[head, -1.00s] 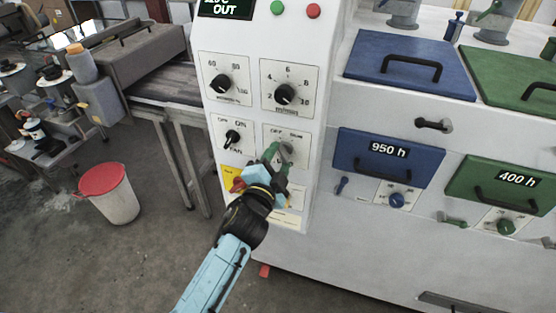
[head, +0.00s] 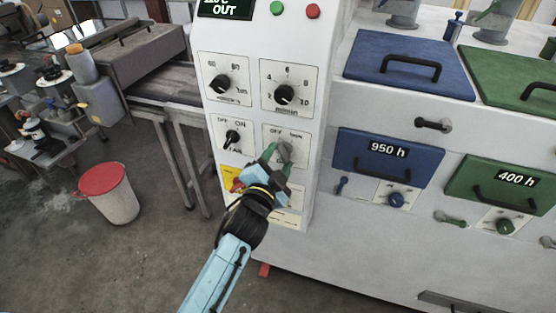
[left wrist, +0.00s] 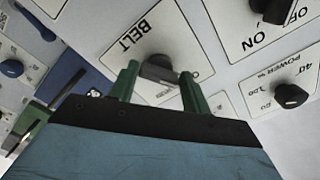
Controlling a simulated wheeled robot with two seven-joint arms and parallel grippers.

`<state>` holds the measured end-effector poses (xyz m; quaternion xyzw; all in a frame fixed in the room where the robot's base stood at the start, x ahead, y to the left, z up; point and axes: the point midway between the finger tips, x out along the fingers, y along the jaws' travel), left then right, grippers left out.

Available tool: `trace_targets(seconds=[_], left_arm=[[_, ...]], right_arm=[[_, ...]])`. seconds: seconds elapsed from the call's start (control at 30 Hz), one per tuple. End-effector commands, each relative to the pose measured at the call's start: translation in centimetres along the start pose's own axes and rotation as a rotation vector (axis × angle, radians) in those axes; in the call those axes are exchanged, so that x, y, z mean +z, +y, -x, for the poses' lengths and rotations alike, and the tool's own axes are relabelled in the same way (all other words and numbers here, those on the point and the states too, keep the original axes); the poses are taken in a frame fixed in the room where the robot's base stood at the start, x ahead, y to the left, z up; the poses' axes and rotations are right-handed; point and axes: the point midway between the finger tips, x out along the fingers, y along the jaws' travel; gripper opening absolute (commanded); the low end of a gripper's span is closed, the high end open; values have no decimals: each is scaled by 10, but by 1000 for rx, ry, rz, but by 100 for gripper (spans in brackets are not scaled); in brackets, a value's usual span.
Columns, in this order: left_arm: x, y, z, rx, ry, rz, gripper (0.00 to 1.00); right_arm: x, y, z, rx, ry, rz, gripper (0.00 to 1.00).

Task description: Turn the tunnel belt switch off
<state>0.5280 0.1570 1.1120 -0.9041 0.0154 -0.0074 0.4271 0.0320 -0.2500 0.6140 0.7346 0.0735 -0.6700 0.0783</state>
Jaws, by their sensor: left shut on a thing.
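The tunnel belt switch is a dark grey rotary knob (left wrist: 158,70) on a white plate marked BELT (left wrist: 125,48) in the left wrist view. In the head view its plate (head: 299,136) is on the white control panel, right of the FAN switch (head: 232,137). My left gripper (head: 277,154) is at this plate and hides most of the knob and its lower lettering. In the left wrist view its green fingers (left wrist: 158,80) stand on both sides of the knob, shut on it. Which mark the knob points to cannot be told. My right gripper is not in view.
Above the switch are two dials, the left one (head: 221,83) and the right one (head: 285,94). A red knob on a yellow plate (head: 229,173) is close to the left of my gripper. Blue and green furnace doors are to the right. A white bin with red lid (head: 108,196) stands on the floor.

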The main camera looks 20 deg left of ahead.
Motion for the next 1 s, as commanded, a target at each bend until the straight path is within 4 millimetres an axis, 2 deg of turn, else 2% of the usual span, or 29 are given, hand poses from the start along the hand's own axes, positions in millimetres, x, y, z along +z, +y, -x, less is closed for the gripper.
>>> trace_targets(seconds=[0.53,0.57,0.7,1.0], left_arm=[[0,0,0,1,0,-3,25],[0,0,0,1,0,-3,49],[0,0,0,1,0,-3,67],[0,0,1,0,0,-2,69]], right_arm=[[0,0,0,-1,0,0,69],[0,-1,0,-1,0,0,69],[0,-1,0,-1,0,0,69],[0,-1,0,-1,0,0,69]])
